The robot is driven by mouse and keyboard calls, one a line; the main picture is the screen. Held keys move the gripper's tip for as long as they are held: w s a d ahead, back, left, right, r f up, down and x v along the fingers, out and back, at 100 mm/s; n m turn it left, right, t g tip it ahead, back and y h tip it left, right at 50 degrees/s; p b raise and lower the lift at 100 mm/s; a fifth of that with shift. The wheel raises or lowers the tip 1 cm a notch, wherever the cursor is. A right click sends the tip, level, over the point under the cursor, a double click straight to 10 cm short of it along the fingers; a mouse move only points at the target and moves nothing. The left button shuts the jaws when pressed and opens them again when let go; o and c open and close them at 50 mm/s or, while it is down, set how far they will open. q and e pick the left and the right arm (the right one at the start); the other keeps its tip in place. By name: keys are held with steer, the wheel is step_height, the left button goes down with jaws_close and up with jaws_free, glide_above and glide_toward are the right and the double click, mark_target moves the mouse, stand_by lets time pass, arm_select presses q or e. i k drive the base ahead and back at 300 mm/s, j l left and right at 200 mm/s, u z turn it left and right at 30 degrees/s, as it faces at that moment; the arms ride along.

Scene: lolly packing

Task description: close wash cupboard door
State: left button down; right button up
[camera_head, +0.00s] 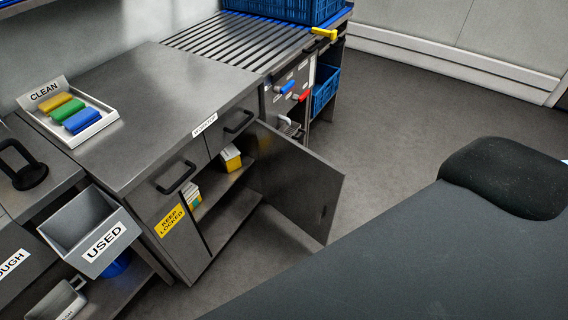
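Inside, a shelf (222,190) holds a yellow and white box (231,158) and a smaller box (193,196). A yellow "KEEP LOCKED" sign (171,220) is on the front panel left of the opening. Neither of my grippers is in view.
A tray marked "CLEAN" (97,128) with coloured items sits on the worktop. A grey bin marked "USED" (85,215) hangs at the left. A unit with coloured handles (287,87) stands beyond the door. Floor (385,130) right of the door is clear.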

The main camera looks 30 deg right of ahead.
mark_target(297, 182)
steer(key=l+u, duration=0.2)
steer(key=u, duration=0.2)
steer(key=l+u, duration=0.25)
steer(key=u, duration=0.15)
steer(key=l+u, duration=0.2)
steer(key=l, duration=0.25)
steer(key=k+l+u, duration=0.15)
steer(key=l, duration=0.3)
steer(key=k+l+u, duration=0.1)
steer(key=l, duration=0.35)
steer(key=k+l+u, duration=0.15)
steer(key=l, duration=0.25)
steer(key=k+l, duration=0.1)
steer(key=l, duration=0.25)
steer(key=k+l, duration=0.1)
steer(key=l, duration=0.3)
steer(key=k+l, duration=0.1)
steer(key=l, duration=0.25)
steer(key=k+l, duration=0.1)
steer(key=l, duration=0.25)
steer(key=k+l, duration=0.1)
steer(key=l, duration=0.3)
steer(key=k+l, duration=0.15)
steer(key=l, duration=0.2)
steer(key=l+u, duration=0.15)
steer(key=l, duration=0.25)
steer(key=k+l+u, duration=0.2)
steer(key=l, duration=0.2)
steer(key=l+u, duration=0.15)
steer(key=l, duration=0.25)
